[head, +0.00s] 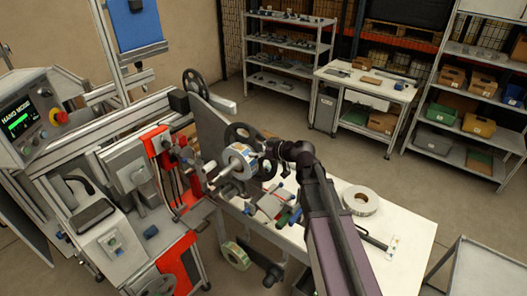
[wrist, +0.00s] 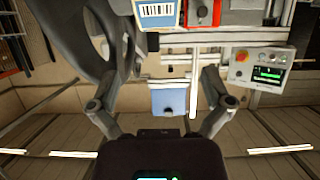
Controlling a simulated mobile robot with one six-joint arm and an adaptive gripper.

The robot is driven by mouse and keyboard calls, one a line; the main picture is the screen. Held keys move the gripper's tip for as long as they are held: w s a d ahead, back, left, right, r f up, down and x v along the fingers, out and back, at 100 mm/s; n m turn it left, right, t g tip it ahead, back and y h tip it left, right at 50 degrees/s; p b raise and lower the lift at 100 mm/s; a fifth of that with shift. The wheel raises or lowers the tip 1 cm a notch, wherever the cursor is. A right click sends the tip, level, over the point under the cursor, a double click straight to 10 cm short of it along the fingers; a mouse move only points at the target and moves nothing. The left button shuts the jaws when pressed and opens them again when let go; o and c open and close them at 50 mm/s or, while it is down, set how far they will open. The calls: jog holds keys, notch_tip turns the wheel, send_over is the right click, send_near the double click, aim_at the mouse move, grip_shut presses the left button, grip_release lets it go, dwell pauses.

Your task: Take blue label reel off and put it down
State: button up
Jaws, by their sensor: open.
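A pale reel (head: 240,161) with bluish marks sits on the machine's spindle, beside dark spoked wheels. I cannot read its label clearly. My gripper (head: 268,154) is just right of this reel in the head view, with a small part of the reel's right side close to the fingers. Whether they touch is not clear. In the wrist view my gripper (wrist: 161,92) has its two fingers spread wide with nothing between them. A barcode label (wrist: 156,12) shows at the top edge there, above the fingers; most of what bears it is out of frame.
A white table (head: 407,252) carries another pale reel (head: 360,201) and small tools. A control panel (head: 27,117) stands left. Open floor lies beyond the table, before the shelves.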

aim_at(234, 147)
jog(key=b+x, duration=0.4)
jog(key=x, duration=0.8)
jog(key=shift+f, duration=0.15)
jog(key=c, duration=1.2)
jog(key=shift+c, duration=0.8)
jog(key=shift+d+r, duration=0.1)
jog(key=shift+r, duration=0.3)
jog(key=shift+s, duration=0.15)
jog(key=s+a, duration=1.3)
jog(key=s, duration=0.4)
jog(key=shift+a, duration=0.3)
